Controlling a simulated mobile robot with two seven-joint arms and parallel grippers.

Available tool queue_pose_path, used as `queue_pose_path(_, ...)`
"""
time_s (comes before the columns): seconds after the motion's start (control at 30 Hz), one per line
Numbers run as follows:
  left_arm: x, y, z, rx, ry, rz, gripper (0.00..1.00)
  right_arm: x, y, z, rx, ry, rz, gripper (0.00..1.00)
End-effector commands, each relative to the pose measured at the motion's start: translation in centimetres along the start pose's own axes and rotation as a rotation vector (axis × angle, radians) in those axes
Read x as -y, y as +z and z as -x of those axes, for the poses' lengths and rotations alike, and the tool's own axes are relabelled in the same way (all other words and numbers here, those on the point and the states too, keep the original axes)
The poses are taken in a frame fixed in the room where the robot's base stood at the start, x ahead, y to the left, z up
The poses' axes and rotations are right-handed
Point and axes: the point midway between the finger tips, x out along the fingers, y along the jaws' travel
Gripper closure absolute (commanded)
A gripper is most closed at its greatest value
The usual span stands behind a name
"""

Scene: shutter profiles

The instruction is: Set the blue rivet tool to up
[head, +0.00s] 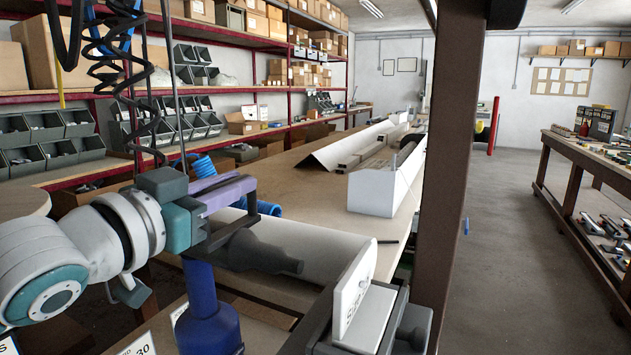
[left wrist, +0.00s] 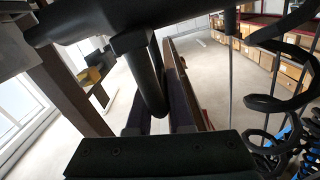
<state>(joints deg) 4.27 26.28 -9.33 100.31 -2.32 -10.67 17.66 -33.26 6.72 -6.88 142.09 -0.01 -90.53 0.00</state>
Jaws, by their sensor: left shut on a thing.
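The blue rivet tool (head: 205,315) shows at the lower left of the head view. Its blue body stands about upright and widens toward the bottom. A dark grey part (head: 265,254) reaches right from its top. My left gripper (head: 238,205) is at the top of the tool and shut on it; the exact contact is partly hidden by the gripper. In the left wrist view, a dark rounded part (left wrist: 150,85) shows close to the camera, beside the dark fingers (left wrist: 160,125). My right gripper is not in view.
A long workbench (head: 285,165) carries white profiles (head: 385,185). A post (head: 452,160) stands to the right, and a white plate (head: 355,285) on a grey fixture is near front. Coiled black hoses (head: 110,60) hang at left. The aisle floor (head: 515,230) is clear.

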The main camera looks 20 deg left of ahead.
Motion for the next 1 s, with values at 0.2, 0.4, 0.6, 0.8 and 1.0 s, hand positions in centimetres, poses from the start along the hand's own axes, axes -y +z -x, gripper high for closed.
queue_pose_path(0.2,0.2,-0.9,0.0,0.000,0.000,-0.003,1.00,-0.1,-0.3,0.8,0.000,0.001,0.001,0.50)
queue_pose_path(0.4,0.8,-4.0,0.0,-0.005,-0.001,-0.003,1.00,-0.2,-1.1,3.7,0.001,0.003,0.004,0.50)
queue_pose_path(0.6,1.8,-8.8,0.0,-0.003,-0.001,-0.003,1.00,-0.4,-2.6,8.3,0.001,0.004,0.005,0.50)
queue_pose_path(0.8,2.9,-14.2,0.0,-0.001,-0.001,-0.003,1.00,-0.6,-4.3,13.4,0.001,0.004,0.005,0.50)
queue_pose_path(1.0,3.6,-17.8,0.0,0.001,-0.001,-0.003,1.00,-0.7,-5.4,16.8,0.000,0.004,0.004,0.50)
